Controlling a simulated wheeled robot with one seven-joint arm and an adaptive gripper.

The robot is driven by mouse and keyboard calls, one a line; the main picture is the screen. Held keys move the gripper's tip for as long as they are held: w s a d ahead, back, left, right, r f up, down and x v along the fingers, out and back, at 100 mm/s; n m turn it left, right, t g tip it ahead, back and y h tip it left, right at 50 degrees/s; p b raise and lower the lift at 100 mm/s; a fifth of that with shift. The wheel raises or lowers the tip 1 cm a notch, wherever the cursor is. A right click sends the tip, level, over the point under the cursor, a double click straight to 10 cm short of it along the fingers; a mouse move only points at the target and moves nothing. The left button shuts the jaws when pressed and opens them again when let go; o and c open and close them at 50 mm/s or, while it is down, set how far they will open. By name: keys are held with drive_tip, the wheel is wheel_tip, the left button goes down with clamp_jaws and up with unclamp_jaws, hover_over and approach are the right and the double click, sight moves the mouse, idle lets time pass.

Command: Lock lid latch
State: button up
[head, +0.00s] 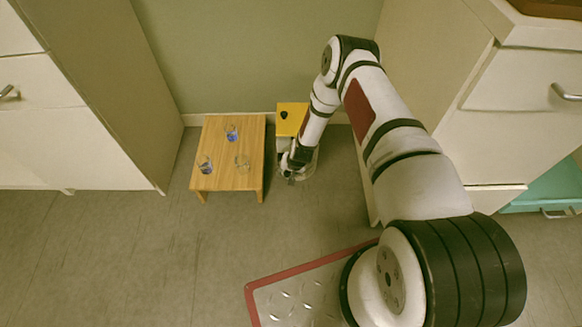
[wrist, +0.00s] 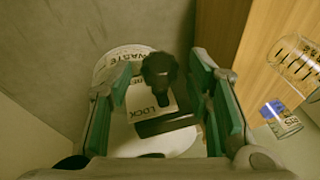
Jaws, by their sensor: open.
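In the wrist view, a round white container (wrist: 110,68) shows a "WASTE" label and a "LOCK" label (wrist: 150,108). A black knob (wrist: 160,72) and a dark flat bar (wrist: 168,125) lie over its top. I cannot tell whether the bar is part of the latch. My gripper (wrist: 164,84) is open, with its green-padded fingers on either side of the knob; contact cannot be made out. In the head view, my gripper (head: 291,168) is low over the white container (head: 310,166), which my arm partly hides.
A low wooden table (head: 222,182) with several glass vessels (head: 231,133) stands left of the container. A yellow-topped box (head: 291,117) with a black object on it stands behind. Cabinets (head: 80,130) flank both sides. Open floor (head: 130,260) lies in front.

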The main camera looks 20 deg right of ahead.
drive_tip(key=v, duration=1)
drive_tip(key=shift+s+r, duration=0.2)
drive_tip(key=shift+r, duration=0.15)
wheel_tip(320, 180, up, 20)
drive_tip(key=w+n, duration=0.1)
drive_tip(key=n, duration=0.1)
drive_tip(key=s+r+n+g, duration=0.1)
drive_tip(key=s+r, duration=0.3)
drive_tip(key=r, duration=0.4)
drive_tip(key=s+r+g, duration=0.1)
drive_tip(key=s+r, duration=0.2)
drive_tip(key=r, duration=0.5)
drive_tip(key=s+a+r+n+h, duration=0.1)
drive_tip(key=s+a+r, duration=0.1)
drive_tip(key=s+r, duration=1.3)
drive_tip(key=s+r+g, duration=0.2)
drive_tip(key=s, duration=1.7)
wheel_tip(320, 180, up, 33)
drive_tip(key=n+t+p, duration=0.1)
drive_tip(key=t+p, duration=0.3)
drive_tip(key=p, duration=2.8)
drive_tip(key=shift+w+d, duration=0.25)
drive_tip(key=shift+d, duration=0.25)
